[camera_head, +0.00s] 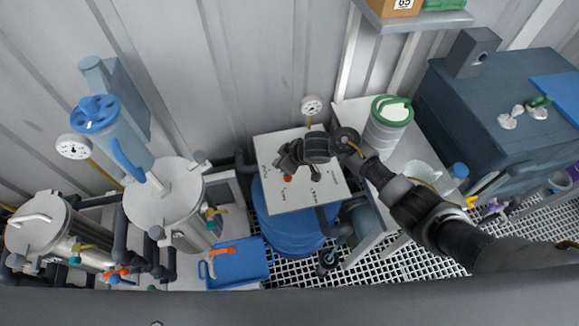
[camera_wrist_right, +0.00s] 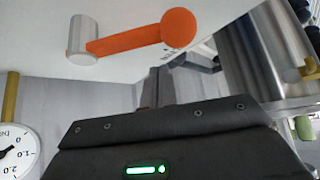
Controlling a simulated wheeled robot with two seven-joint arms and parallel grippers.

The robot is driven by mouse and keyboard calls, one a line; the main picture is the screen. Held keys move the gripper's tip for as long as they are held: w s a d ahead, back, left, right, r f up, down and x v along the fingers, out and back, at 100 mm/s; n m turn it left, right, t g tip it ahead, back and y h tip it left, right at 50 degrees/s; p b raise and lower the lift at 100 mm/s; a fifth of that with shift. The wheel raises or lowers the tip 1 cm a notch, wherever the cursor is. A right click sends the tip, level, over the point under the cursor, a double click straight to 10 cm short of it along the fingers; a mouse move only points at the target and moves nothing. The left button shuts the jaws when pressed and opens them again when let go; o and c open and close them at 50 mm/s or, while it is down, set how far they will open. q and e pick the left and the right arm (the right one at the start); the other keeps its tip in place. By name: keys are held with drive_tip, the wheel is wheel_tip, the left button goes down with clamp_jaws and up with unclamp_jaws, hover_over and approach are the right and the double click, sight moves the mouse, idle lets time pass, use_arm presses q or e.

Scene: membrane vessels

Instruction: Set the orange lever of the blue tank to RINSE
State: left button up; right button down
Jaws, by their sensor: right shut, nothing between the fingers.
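The blue tank (camera_head: 285,232) stands at the middle of the head view under a white label plate (camera_head: 300,199). The orange lever's round knob (camera_head: 288,178) shows on the plate just below my right gripper (camera_head: 284,162). The rest of the lever is hard to see there. In the right wrist view the orange lever (camera_wrist_right: 128,41) runs from a grey pivot (camera_wrist_right: 82,38) to its round knob. The gripper is shut and empty, with no clear contact with the lever. The plate's lettering is too small or cut off to read. My left gripper is not in view.
A pressure gauge (camera_head: 312,106) stands behind the plate. Steel vessels (camera_head: 165,200) and a blue filter housing (camera_head: 112,130) are at the left. A white-and-green container (camera_head: 388,125) stands on the bench at the right. A blue box (camera_head: 238,264) lies in front.

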drive_tip(key=shift+s+d+p, duration=0.35)
drive_tip(key=shift+d+p, duration=0.3)
drive_tip(key=shift+s+d+p, duration=0.35)
drive_tip(key=shift+d+p, duration=0.25)
drive_tip(key=shift+s+d, duration=0.25)
drive_tip(key=shift+d, duration=0.2)
drive_tip(key=shift+f, duration=0.2)
drive_tip(key=shift+w+a, duration=0.1)
